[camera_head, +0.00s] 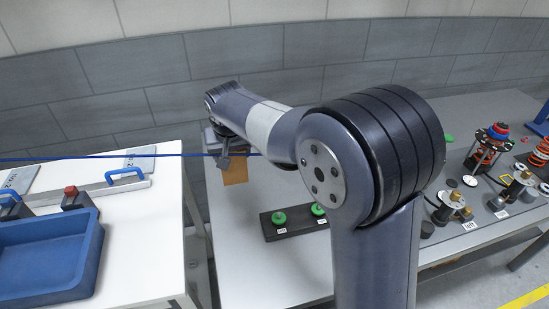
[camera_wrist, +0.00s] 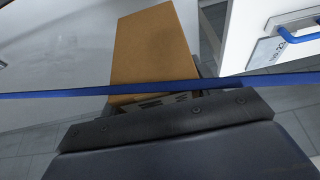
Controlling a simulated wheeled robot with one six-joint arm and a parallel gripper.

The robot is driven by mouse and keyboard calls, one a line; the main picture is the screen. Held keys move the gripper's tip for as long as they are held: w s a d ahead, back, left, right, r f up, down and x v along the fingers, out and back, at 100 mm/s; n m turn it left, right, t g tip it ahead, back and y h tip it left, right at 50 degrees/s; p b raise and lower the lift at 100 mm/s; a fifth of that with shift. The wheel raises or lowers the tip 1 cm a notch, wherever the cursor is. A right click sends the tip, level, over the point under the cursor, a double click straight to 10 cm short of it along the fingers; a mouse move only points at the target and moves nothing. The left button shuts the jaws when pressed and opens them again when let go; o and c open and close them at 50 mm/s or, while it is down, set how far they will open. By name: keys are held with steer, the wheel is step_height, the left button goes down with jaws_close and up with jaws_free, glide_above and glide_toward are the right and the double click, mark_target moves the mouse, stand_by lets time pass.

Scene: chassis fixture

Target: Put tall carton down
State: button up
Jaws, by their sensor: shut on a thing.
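The tall carton is a plain brown-orange box. In the head view the carton (camera_head: 236,170) hangs under my gripper (camera_head: 224,158), over the left back part of the grey table (camera_head: 265,262). In the wrist view the carton (camera_wrist: 152,50) fills the upper middle, just beyond the dark gripper body. My gripper is shut on the carton. The fingertips are mostly hidden in the wrist view, where a blue line crosses in front. Whether the carton's underside touches the table cannot be told.
A black block with green knobs (camera_head: 296,220) stands on the grey table, right of the carton. A white table with a blue tray (camera_head: 48,262) and blue-handled plates (camera_head: 126,174) is to the left, across a gap. Several mechanical parts (camera_head: 487,150) crowd the right.

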mark_target(234, 166)
step_height(234, 166, down, 10)
steer(key=shift+r+p, duration=0.1)
steer(key=shift+p, duration=0.4)
steer(key=shift+f, duration=0.2)
steer(key=o, duration=1.2)
steer(key=shift+r, duration=0.1)
steer(key=b+v, duration=0.1)
steer(key=v, duration=1.1)
steer(key=shift+r, duration=0.1)
